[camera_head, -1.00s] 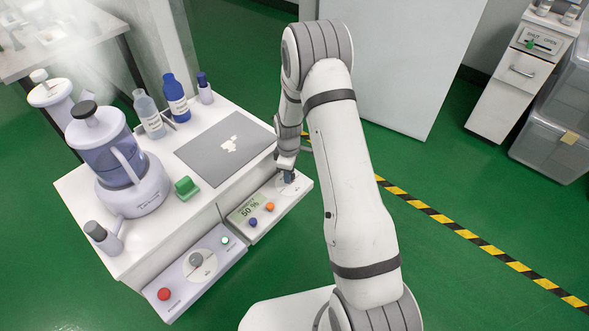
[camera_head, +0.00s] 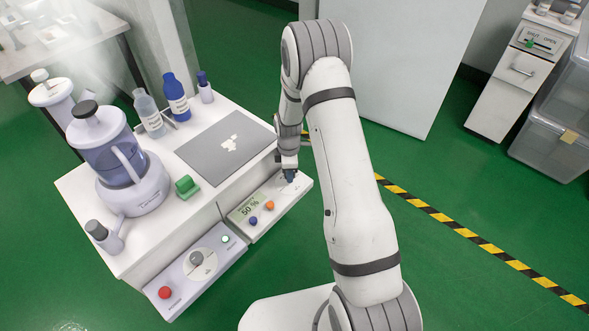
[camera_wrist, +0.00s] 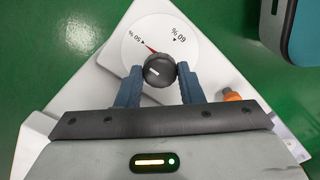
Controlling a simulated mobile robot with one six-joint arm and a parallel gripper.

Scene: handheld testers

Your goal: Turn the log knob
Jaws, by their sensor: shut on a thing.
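The log knob (camera_wrist: 158,70) is a round black knob with a white mark, on a white dial plate with a "50 %" label to its left and a "60 %" label to its upper right. A red pointer beside the knob points up and left, near the 50 % side. My gripper (camera_wrist: 159,74) is shut on the knob, with one blue-grey finger on each side. In the head view my gripper (camera_head: 289,176) is at the right end of the front panel (camera_head: 285,202) and hides the knob. The panel's display (camera_head: 249,210) reads 50 %.
An orange button (camera_head: 269,205) and a blue button (camera_head: 253,220) sit left of my gripper. A second panel has a grey knob (camera_head: 196,258), a red button (camera_head: 164,292) and a green-ringed button (camera_head: 225,239).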

